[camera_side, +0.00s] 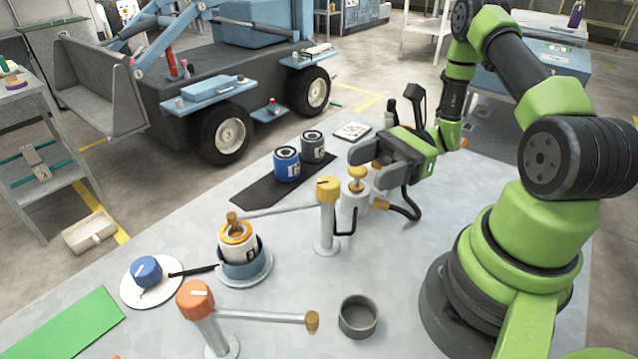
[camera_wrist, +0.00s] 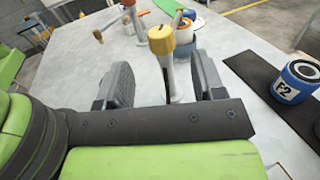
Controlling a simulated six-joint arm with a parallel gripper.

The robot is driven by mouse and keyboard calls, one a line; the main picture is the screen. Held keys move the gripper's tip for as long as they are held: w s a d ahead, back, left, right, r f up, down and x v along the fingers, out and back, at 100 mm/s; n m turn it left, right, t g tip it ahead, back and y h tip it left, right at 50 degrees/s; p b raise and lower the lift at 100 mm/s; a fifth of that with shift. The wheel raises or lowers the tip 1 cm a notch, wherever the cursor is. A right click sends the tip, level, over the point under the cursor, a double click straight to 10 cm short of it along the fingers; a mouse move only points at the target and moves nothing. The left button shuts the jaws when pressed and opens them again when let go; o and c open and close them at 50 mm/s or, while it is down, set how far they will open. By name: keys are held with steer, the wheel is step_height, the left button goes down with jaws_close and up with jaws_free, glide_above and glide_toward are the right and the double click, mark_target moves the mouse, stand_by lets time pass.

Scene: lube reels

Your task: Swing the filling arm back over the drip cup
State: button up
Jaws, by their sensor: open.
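In the side view a yellow-capped post (camera_side: 327,190) carries a grey filling arm (camera_side: 280,209). Its tip (camera_side: 233,220) is over an open orange-and-white can (camera_side: 238,237) seated in a blue-grey holder (camera_side: 245,268). A black bent handle (camera_side: 345,220) is at the post's right side. A grey open cup (camera_side: 358,316), seemingly the drip cup, stands in front of the post with nothing of this arm above it. My gripper (camera_side: 366,166) is open and empty, to the right of the post. In the wrist view the yellow-capped post (camera_wrist: 161,40) appears between my spread fingers (camera_wrist: 162,85), ahead of them.
An orange-capped post (camera_side: 195,300) has another arm ending left of the cup. Blue (camera_side: 287,164) and dark grey (camera_side: 312,147) cans stand on a black mat. A blue knob on a white disc (camera_side: 148,272) is at the left.

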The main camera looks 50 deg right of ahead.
mark_target(318, 186)
steer(key=x, duration=1)
steer(key=shift+d, duration=0.1)
jaws_close()
